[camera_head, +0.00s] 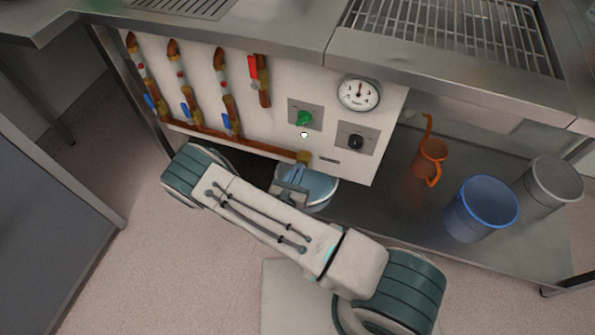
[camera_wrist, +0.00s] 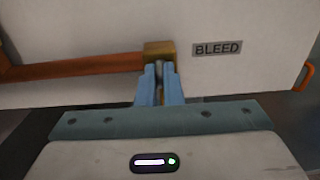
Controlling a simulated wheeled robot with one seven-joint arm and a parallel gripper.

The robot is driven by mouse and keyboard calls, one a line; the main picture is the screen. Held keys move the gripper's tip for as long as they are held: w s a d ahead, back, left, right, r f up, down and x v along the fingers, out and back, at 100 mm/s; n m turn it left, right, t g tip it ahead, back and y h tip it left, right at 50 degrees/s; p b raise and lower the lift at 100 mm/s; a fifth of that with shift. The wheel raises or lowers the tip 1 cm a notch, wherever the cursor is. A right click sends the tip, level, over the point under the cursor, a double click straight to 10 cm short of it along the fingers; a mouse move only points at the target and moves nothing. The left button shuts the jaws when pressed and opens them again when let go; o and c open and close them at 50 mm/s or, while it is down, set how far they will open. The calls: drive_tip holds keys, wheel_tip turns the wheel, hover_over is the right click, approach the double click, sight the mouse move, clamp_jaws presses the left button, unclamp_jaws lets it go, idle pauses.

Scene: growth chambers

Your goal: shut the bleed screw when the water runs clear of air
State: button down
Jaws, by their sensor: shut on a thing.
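The brass bleed fitting (camera_head: 303,157) ends the copper pipe at the lower edge of the white panel. It also shows in the wrist view (camera_wrist: 159,49), left of a label reading BLEED (camera_wrist: 217,48). My gripper (camera_head: 296,171) is at the fitting, its blue fingers pointing up to it. In the wrist view my gripper (camera_wrist: 160,73) is shut on the small bleed screw (camera_wrist: 160,70), which is mostly hidden between the fingers. I cannot make out water or air bubbles.
The panel carries a round gauge (camera_head: 358,93), a green knob (camera_head: 304,118), a black knob (camera_head: 355,142) and several pipes with blue-handled valves. On the lower shelf stand an orange jug (camera_head: 432,160), a blue bucket (camera_head: 481,208) and a grey bucket (camera_head: 553,186).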

drive_tip(key=shift+f, duration=0.1)
idle(0.3)
drive_tip(key=c, duration=1.6)
unclamp_jaws()
drive_tip(key=p+v, duration=0.1)
drive_tip(key=v, duration=1.3)
drive_tip(key=shift+p, duration=0.3)
drive_tip(key=shift+w+r, duration=0.1)
drive_tip(key=shift+r, duration=0.1)
